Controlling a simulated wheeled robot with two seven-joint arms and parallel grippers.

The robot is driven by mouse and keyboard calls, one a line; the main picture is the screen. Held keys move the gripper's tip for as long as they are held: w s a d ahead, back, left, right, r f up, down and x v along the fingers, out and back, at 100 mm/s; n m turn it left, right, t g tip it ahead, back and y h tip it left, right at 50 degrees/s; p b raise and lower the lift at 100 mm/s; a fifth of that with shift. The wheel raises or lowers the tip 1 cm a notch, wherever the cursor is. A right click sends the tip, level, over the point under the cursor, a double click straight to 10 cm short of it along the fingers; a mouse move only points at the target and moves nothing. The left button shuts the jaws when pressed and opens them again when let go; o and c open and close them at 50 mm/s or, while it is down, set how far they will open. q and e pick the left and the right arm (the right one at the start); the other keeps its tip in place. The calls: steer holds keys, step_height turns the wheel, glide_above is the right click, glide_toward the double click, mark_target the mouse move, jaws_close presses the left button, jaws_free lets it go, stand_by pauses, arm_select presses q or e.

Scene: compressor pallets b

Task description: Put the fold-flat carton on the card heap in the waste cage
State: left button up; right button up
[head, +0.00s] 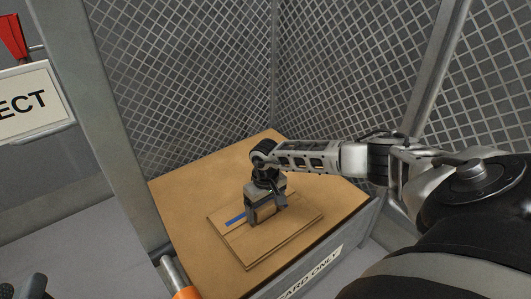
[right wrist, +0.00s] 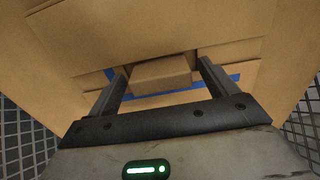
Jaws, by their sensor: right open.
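The fold-flat carton (head: 295,222), a flat brown sheet with a blue strip, lies on the card heap (head: 180,200) inside the waste cage (head: 350,80). My right gripper (head: 267,214) is low over the carton, its fingers pointing down. In the right wrist view, the fingers (right wrist: 162,72) are apart, with a small raised brown block (right wrist: 160,78) between them; I cannot tell whether they touch it. The blue strip runs behind the block. Part of the carton is hidden by the gripper. Dark parts at the bottom left of the head view may be my left gripper (head: 32,287); its jaws cannot be made out.
Mesh walls stand behind and to the right of the heap. A grey post (head: 105,110) stands at the left. A front board with a label (head: 310,273) bounds the near side. An orange-ended bar (head: 182,285) is at the near left corner.

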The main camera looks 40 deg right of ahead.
mark_target(265, 206)
step_height(265, 206, up, 7)
steer(key=shift+f+p, duration=0.2)
steer(key=shift+p, duration=0.9)
arm_select(q)
steer(key=shift+s+d+f+n+g+y+p, duration=0.1)
steer(key=shift+s+f+n+g+y+p, duration=0.15)
steer(key=shift+f+g, duration=0.3)
steer(key=shift+s+a+f+n+g+y+p, duration=0.1)
steer(key=shift+s+f+n+g+y+p, duration=0.1)
steer(key=shift+s+f+g, duration=0.35)
steer(key=shift+s+d+f+n+g+y+p, duration=0.1)
steer(key=shift+s+f+n+g+y+p, duration=0.15)
steer(key=shift+f, duration=0.45)
arm_select(e)
steer(key=shift+r, duration=2.15)
arm_select(q)
steer(key=shift+w, duration=0.1)
